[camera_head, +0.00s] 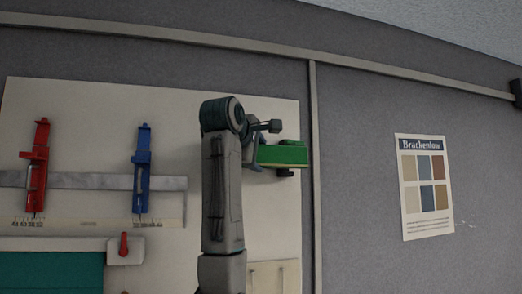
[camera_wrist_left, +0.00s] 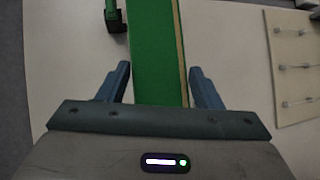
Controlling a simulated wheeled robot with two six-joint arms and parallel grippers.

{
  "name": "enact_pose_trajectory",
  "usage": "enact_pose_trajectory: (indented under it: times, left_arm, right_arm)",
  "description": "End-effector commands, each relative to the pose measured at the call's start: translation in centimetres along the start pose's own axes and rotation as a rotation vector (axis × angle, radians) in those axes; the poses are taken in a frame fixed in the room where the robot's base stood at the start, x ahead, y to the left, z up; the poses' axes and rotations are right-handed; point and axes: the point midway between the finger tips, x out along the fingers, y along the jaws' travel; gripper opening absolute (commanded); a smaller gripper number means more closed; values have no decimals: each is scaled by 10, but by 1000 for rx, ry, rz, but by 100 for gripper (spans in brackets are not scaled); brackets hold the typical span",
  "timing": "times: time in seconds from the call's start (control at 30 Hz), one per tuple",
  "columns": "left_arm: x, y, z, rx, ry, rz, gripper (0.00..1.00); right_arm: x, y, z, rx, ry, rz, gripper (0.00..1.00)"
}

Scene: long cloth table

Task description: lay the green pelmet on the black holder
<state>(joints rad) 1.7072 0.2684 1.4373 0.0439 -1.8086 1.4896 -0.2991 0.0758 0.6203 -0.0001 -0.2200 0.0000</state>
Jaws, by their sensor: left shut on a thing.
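The green pelmet (camera_head: 283,153) is a long green bar in front of the pale board in the head view. In the left wrist view the pelmet (camera_wrist_left: 156,40) runs away from me between the two blue fingers, with a tan strip along its right side. My left gripper (camera_head: 257,148) is shut on it; its fingers (camera_wrist_left: 159,70) lie on either side of the bar. A black holder (camera_head: 285,172) shows just below the pelmet. In the left wrist view the black holder (camera_wrist_left: 118,27) sits left of the pelmet, beside a small green part. I cannot tell whether pelmet and holder touch.
A red clamp-like fitting (camera_head: 36,165) and a blue one (camera_head: 142,168) sit on a grey rail (camera_head: 90,181) at the left. A teal panel (camera_head: 50,270) is below. A pale panel with pegs (camera_wrist_left: 296,70) is at right in the wrist view. A poster (camera_head: 424,187) hangs right.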

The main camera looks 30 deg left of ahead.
Motion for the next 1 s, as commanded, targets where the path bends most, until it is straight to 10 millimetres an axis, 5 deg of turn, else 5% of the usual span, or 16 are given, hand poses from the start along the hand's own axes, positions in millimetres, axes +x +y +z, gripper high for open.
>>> enact_pose_trajectory:
  times: [0.6, 1.0]
  left_arm:
    - [45, 11, -36, 1, 0, -1, 26]
    - [53, 11, -42, 0, 0, 1, 26]
  right_arm:
    - [-20, 6, -1, -2, -1, 5, 36]
    - [-22, 7, -1, -2, -2, 5, 36]
